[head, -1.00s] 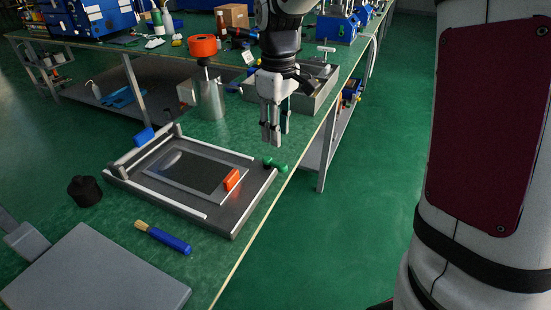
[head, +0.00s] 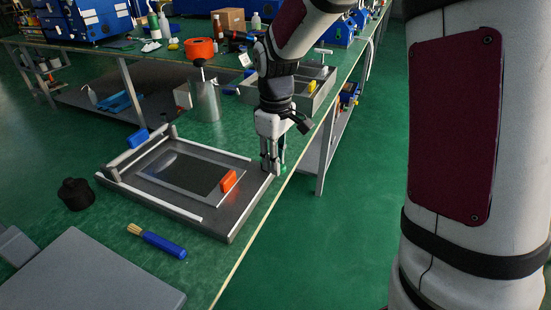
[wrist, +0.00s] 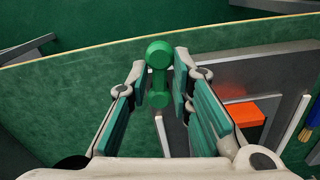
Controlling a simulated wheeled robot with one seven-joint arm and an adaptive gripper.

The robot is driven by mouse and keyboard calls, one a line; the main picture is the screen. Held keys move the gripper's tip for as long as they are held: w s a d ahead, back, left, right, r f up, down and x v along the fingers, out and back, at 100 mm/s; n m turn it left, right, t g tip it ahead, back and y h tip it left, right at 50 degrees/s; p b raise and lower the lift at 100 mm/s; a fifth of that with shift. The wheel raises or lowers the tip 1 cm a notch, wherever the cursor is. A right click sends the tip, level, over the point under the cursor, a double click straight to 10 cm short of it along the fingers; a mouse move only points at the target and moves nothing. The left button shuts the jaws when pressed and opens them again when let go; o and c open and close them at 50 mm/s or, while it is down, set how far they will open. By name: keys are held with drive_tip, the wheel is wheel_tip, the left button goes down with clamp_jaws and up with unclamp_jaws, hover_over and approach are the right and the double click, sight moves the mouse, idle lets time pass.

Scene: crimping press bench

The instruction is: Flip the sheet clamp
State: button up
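The sheet clamp appears to be the green knobbed lever (wrist: 158,54) at the near-right corner of the dark press plate (head: 252,177). In the wrist view the lever runs between my two fingers, with a round knob at each end. My gripper (wrist: 161,76) is open, its green pads on either side of the lever with a gap visible. In the head view my gripper (head: 271,171) is low over that corner, pointing down, and mostly hides the lever. An orange block (head: 229,181) lies on the framed sheet (head: 185,173), just left of the gripper.
A blue handle (head: 138,138) is at the press's far-left corner. A blue-handled brush (head: 163,244), a black knob-like part (head: 76,193) and a grey panel (head: 92,275) lie in front. A metal canister (head: 205,98) and a metal tray (head: 312,92) stand behind. The bench edge is close to the gripper.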

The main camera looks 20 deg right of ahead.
clamp_jaws()
drive_tip(key=m, duration=0.1)
drive_tip(key=m+p, duration=0.1)
drive_tip(key=m, duration=0.1)
drive_tip(key=shift+s+a+r, duration=0.1)
drive_tip(key=shift+s+a, duration=0.15)
drive_tip(key=shift+a, duration=0.15)
drive_tip(key=m+p, duration=0.1)
drive_tip(key=m, duration=0.1)
drive_tip(key=a+m+p, duration=0.1)
drive_tip(key=m, duration=0.1)
drive_tip(key=shift+a+m, duration=0.1)
drive_tip(key=shift+m, duration=0.2)
drive_tip(key=m+p, duration=0.1)
drive_tip(key=m, duration=0.1)
drive_tip(key=a+m+p, duration=0.1)
drive_tip(key=m, duration=0.1)
drive_tip(key=shift+w, duration=0.1)
drive_tip(key=shift+w+a+m+p, duration=0.25)
drive_tip(key=shift+m+p, duration=0.35)
drive_tip(key=shift+m, duration=0.45)
drive_tip(key=shift+w+a+m+p, duration=0.1)
drive_tip(key=shift+a+m+p, duration=0.1)
drive_tip(key=shift+m+p, duration=0.65)
drive_tip(key=shift+m, duration=0.4)
